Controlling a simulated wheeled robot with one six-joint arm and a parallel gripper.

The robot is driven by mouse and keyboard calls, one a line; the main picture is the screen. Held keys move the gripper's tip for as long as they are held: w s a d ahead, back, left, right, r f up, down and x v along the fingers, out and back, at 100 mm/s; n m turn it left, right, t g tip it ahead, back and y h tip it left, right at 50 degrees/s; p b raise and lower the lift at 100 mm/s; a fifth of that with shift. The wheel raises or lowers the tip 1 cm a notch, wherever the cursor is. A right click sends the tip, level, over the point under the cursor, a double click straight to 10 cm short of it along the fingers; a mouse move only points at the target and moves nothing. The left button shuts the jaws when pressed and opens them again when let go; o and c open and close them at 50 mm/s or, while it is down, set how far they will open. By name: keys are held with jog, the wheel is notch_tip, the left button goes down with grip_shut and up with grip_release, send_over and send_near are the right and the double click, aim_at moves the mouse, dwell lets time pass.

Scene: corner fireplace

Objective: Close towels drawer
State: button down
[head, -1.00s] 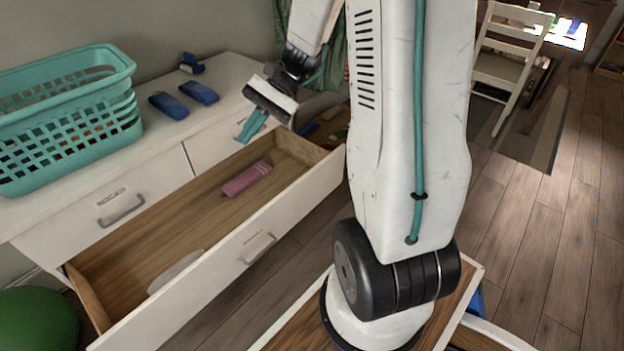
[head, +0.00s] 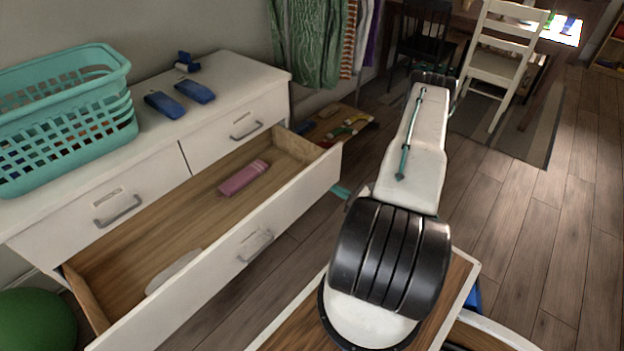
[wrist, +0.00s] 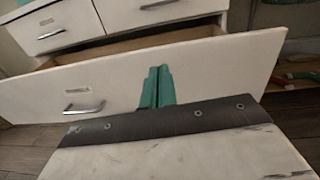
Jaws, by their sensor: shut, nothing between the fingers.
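The open drawer (head: 290,205) sticks far out of the white dresser (head: 150,172), below two shut upper drawers. Inside it lie a folded pink cloth (head: 243,178) and a pale flat item (head: 174,271) partly hidden by the front panel. My gripper (wrist: 157,86) is shut and empty, its teal fingers in front of the drawer's outer face, right of the handle (wrist: 84,106). I cannot tell whether they touch it. In the head view only a teal tip (head: 341,191) shows beside the drawer front's right end; my arm hides the rest.
A teal laundry basket (head: 75,130) and blue items (head: 180,98) stand on the dresser top. A green ball (head: 37,320) is at lower left. Clothes (head: 312,45) hang behind, above a low shoe rack (head: 340,124). A white chair (head: 497,62) is at the back; the floor right is clear.

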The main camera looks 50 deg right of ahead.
aim_at(306, 175)
jog(key=shift+m+h, duration=0.6)
jog(key=w, duration=0.4)
jog(key=w+f, duration=0.1)
jog(key=w, duration=0.3)
jog(key=w+f, duration=0.1)
jog(key=w, duration=0.3)
jog(key=shift+w+f, duration=0.1)
jog(key=shift+w, duration=0.2)
